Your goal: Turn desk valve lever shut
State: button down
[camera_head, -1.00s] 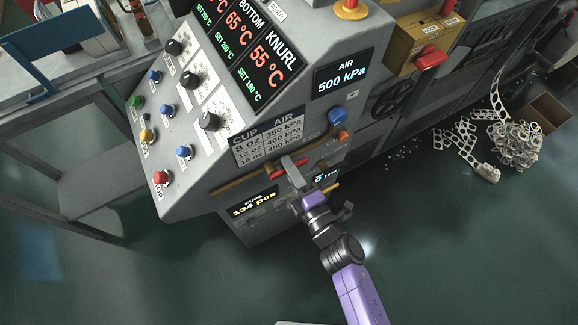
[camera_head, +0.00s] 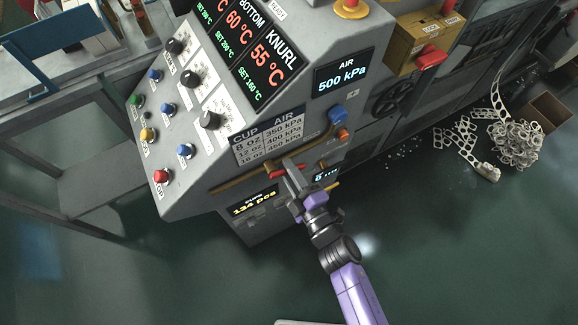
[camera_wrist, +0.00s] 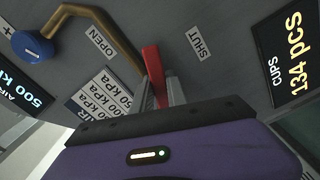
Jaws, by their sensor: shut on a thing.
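The red valve lever (camera_wrist: 152,68) shows in the wrist view between the "OPEN" label (camera_wrist: 97,41) on the left and the "SHUT" label (camera_wrist: 199,43) on the right. My gripper (camera_wrist: 160,92) is shut on it, with a finger on each side. In the head view my gripper (camera_head: 289,168) reaches the machine's front below the cup and air table. Bits of the red lever (camera_head: 299,166) show beside its fingers. The lever's pivot is not clearly visible.
A brass pipe (camera_head: 235,184) runs across the front beside the lever, with a blue knob (camera_head: 337,116) at its upper right end. The air display (camera_head: 342,74) reads 500 kPa. The counter display (camera_head: 254,203) reads 134 pcs. Open floor (camera_head: 450,250) lies to the right.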

jog(key=m, duration=0.1)
jog(key=f+m, duration=0.1)
jog(key=m, duration=0.1)
jog(key=shift+s+a+f+m, duration=0.15)
jog(key=shift+s+a+m, duration=0.1)
jog(key=shift+a+m, duration=0.15)
jog(key=shift+s+a+f+m, duration=0.3)
jog(key=shift+a+m, duration=0.1)
jog(key=shift+m, duration=1.25)
jog(key=shift+s+a+f+m, duration=0.15)
jog(key=shift+s+a+m, duration=0.2)
jog(key=shift+m, duration=1.25)
jog(key=shift+s+a+f+m, duration=0.25)
jog(key=shift+a+m, duration=0.2)
jog(key=shift+m, duration=1.2)
jog(key=c, duration=1.3)
grip_release()
jog(key=shift+b+v, duration=0.5)
jog(key=shift+v, duration=3.35)
